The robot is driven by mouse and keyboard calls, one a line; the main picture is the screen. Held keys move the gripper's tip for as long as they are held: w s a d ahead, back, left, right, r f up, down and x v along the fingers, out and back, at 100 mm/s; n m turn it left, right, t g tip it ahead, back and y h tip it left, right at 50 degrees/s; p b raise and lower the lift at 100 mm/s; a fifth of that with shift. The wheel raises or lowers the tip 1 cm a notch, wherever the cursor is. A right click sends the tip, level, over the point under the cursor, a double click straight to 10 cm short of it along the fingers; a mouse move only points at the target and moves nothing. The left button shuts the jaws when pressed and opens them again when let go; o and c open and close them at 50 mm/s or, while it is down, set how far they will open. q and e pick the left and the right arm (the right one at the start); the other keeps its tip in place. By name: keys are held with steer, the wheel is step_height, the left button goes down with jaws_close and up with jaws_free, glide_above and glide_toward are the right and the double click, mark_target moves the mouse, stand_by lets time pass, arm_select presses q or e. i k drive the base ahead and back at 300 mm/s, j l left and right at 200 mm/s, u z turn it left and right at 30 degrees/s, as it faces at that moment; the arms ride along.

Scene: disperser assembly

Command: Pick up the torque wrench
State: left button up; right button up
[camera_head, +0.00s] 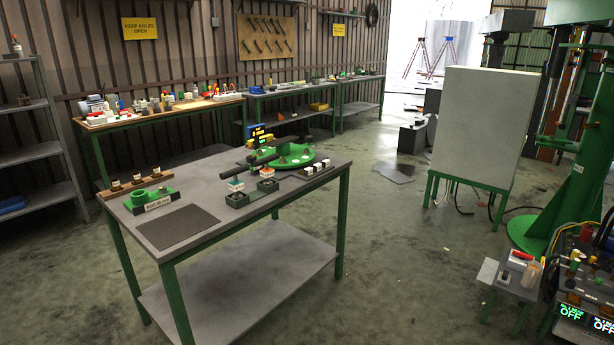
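The near work table (215,190) with a grey top and green legs stands in the middle of the view. A long dark bar-shaped tool (236,168) lies toward its far side, beside a round green part (296,154). It may be the torque wrench, but it is too small to tell for sure. A yellow and dark upright item (259,135) shows just behind it at the far edge. Neither of my grippers shows in the head view.
The table also holds a dark mat (176,227), a green block with a label (149,197), a wooden rack (137,184), small dark boxes (237,199) and a dark tray (314,172). Open floor (375,270) lies right of the table. A green machine (567,190) stands far right.

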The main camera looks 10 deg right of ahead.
mark_target(235, 185)
steer(key=i+l+z, duration=0.1)
steer(key=i+z, duration=0.55)
steer(key=i, duration=0.15)
steer(key=i+l+u, duration=0.2)
steer(key=i+u, duration=0.3)
steer(key=i+l+u, duration=0.45)
steer(key=i+j, duration=0.05)
